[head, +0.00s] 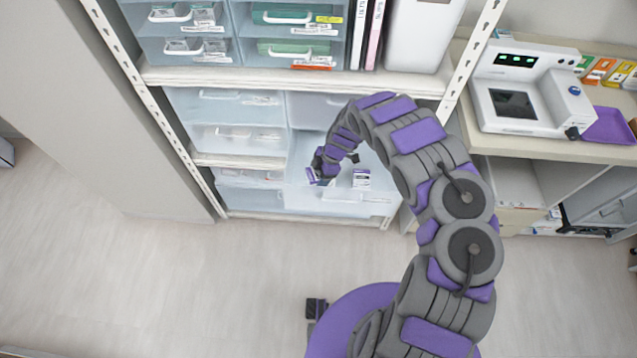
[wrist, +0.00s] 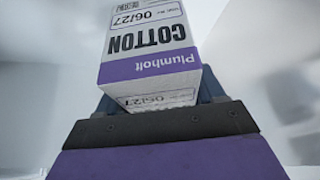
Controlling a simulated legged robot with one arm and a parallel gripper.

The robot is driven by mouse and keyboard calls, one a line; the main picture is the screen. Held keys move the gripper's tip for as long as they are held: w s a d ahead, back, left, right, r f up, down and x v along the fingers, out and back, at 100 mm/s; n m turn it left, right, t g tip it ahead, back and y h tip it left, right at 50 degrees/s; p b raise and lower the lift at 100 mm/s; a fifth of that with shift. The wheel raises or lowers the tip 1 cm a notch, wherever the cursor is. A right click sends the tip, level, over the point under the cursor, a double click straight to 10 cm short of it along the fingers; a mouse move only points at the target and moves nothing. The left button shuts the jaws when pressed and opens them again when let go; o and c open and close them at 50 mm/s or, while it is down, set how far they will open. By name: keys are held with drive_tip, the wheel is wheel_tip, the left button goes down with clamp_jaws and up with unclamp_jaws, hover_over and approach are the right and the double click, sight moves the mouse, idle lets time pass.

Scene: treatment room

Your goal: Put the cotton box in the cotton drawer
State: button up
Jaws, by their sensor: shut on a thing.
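The cotton box (wrist: 150,45) is white with a purple band and the words COTTON and Plumbolt. My gripper (wrist: 160,118) is shut on it in the wrist view. In the head view my gripper (head: 322,170) is at the left part of an open translucent drawer (head: 345,208), with the held box (head: 312,177) small at its tip. Pale drawer-like walls surround the box in the wrist view. I cannot tell whether the box touches the drawer floor.
Closed translucent drawers (head: 235,138) fill the shelf rack to the left and above. A shelf board (head: 290,77) runs above the open drawer. A counter with a white device (head: 520,100) and a purple tray (head: 608,126) is at the right. The floor (head: 170,280) in front is clear.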

drive_tip(key=shift+d+f, duration=0.15)
drive_tip(key=shift+f, duration=0.2)
wheel_tip(320, 180, down, 3)
drive_tip(key=shift+s+b, duration=0.1)
drive_tip(key=shift+b, duration=0.65)
drive_tip(key=shift+a, duration=0.25)
drive_tip(key=o, duration=0.7)
drive_tip(key=shift+a, duration=0.1)
drive_tip(key=o, duration=0.4)
drive_tip(key=shift+d+r, duration=0.1)
drive_tip(key=shift+d, duration=0.2)
drive_tip(key=shift+o, duration=0.2)
drive_tip(key=p+v, duration=0.3)
drive_tip(key=v, duration=0.9)
drive_tip(key=shift+a+p, duration=0.1)
drive_tip(key=shift+p, duration=0.3)
